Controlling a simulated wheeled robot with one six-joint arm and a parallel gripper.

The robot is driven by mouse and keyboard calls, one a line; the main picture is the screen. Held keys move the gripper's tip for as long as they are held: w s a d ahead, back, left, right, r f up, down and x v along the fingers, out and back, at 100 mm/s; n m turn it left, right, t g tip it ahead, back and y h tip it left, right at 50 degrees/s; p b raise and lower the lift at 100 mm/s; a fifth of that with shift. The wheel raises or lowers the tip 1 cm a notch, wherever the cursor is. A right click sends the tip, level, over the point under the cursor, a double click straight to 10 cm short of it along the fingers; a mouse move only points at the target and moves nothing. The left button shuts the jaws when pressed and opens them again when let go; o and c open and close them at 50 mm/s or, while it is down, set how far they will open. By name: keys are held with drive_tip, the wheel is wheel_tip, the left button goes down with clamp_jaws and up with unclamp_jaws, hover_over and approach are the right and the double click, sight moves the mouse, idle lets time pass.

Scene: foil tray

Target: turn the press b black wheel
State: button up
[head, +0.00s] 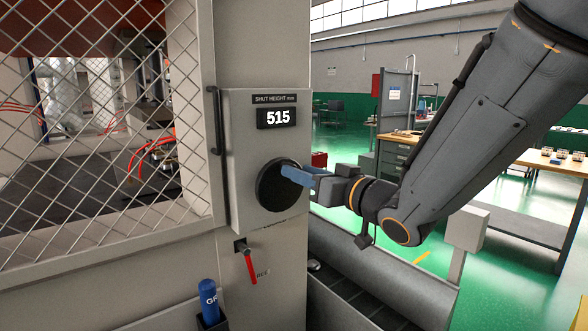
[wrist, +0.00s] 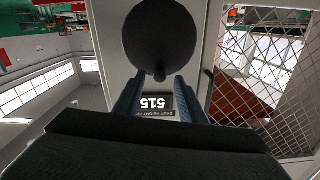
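The black wheel (head: 270,190) is mounted on a grey panel under a display (head: 276,118) reading 515. In the wrist view, which is upside down, the wheel (wrist: 160,30) fills the top middle. A small dark knob (wrist: 160,75) sits at the wheel's edge. My gripper (head: 288,173) has its blue fingers at the wheel's face, near its upper right in the head view. In the wrist view my gripper (wrist: 158,80) has its fingertips apart, one on each side of the knob, with gaps showing. Whether the fingers touch the wheel is unclear.
A wire mesh guard (head: 110,130) with a black handle (head: 216,120) stands left of the panel. Below the wheel are a red lever (head: 250,268) and a blue bottle (head: 209,300) in a holder. A workbench (head: 560,165) stands far right.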

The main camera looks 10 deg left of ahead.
sight(282, 185)
drive_tip(key=x, duration=0.3)
drive_tip(key=shift+w+a, duration=0.1)
drive_tip(key=shift+w, duration=0.05)
clamp_jaws()
